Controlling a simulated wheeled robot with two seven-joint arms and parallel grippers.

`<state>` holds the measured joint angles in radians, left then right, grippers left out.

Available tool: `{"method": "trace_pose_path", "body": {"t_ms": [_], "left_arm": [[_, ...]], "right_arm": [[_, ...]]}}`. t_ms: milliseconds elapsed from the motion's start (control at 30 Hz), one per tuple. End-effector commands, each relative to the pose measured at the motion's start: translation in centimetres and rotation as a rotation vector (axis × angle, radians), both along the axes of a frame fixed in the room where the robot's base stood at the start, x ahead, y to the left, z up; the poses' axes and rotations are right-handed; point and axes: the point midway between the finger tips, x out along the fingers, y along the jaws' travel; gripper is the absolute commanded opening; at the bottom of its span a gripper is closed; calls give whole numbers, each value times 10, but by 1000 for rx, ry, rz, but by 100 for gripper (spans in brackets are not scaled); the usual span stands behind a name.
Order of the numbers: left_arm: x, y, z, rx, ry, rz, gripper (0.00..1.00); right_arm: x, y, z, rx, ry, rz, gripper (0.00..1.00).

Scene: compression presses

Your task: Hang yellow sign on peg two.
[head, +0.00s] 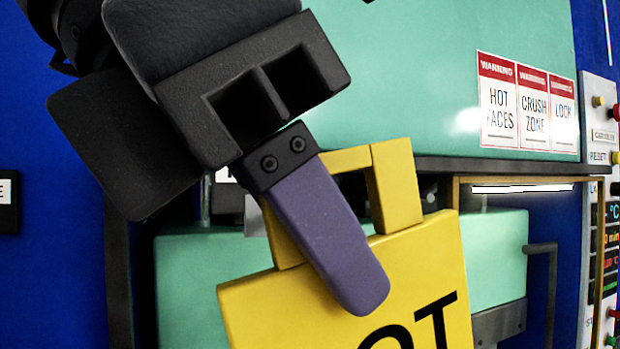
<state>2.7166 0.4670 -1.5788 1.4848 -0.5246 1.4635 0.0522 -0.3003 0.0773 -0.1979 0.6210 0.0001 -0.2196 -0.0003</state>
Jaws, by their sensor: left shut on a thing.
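The yellow sign (250,312) hangs tilted in front of me at the lower middle, with part of black lettering ending in "OT" showing. Its lower part is cut off by the frame edge. On top it has a square loop handle (397,185). My left gripper (335,240) comes in from the upper left and is shut on the yellow sign at its handle. One purple finger lies across the front of the handle and sign; the other finger is hidden. No peg can be made out. My right gripper is not in view.
A green press (430,60) with warning labels (527,103) fills the background. A control panel (600,145) with buttons and displays stands at the right edge. A dark handle bar (550,290) sticks out at the lower right. Blue walls show at the left.

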Motion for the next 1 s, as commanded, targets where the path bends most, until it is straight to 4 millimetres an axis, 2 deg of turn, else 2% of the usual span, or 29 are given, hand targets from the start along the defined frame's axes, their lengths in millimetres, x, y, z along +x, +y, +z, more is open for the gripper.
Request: {"method": "trace_pose_path", "body": {"t_ms": [1000], "left_arm": [[80, 26, -7, -3, -3, 5, 0]], "right_arm": [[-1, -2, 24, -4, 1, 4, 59]]}}
